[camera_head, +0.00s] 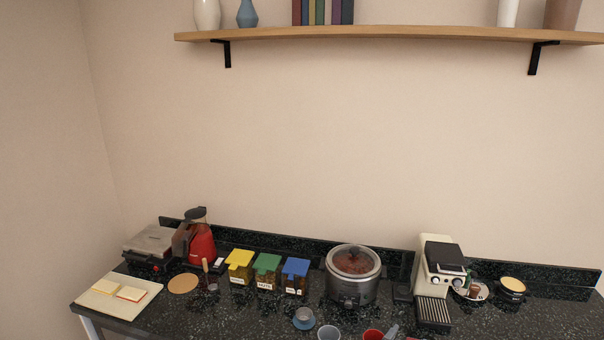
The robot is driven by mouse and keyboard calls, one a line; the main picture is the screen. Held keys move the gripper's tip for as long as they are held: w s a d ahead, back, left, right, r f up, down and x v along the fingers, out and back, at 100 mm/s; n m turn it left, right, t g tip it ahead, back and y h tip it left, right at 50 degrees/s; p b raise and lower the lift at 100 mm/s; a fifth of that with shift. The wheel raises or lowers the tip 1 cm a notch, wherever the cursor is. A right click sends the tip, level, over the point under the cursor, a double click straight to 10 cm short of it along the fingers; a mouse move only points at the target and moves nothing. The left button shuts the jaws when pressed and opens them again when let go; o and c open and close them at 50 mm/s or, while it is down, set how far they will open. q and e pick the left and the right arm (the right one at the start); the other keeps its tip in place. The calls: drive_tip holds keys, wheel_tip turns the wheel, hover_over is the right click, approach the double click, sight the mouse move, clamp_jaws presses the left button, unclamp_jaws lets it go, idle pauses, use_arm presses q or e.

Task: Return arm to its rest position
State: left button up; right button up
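Neither of my arms shows in the head view, so both grippers are out of sight and I cannot tell their pose or what they hold. The view takes in a dark speckled counter (250,318) along the bottom, with a bare beige wall above it.
A wooden shelf (400,34) crosses the top. On the counter stand a grill press (150,241), red kettle (202,243), cutting board with bread (92,300), lidded boxes (267,263), slow cooker (353,284) and coffee machine (436,270). Cups (328,332) sit at the bottom edge.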

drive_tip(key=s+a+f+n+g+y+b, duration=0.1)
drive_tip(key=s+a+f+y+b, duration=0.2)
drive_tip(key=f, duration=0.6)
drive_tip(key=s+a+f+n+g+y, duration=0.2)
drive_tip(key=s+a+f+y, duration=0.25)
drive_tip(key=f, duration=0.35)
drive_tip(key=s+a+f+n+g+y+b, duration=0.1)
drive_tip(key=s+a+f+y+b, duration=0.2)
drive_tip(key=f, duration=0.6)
use_arm(q)
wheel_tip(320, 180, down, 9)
drive_tip(key=b, duration=0.2)
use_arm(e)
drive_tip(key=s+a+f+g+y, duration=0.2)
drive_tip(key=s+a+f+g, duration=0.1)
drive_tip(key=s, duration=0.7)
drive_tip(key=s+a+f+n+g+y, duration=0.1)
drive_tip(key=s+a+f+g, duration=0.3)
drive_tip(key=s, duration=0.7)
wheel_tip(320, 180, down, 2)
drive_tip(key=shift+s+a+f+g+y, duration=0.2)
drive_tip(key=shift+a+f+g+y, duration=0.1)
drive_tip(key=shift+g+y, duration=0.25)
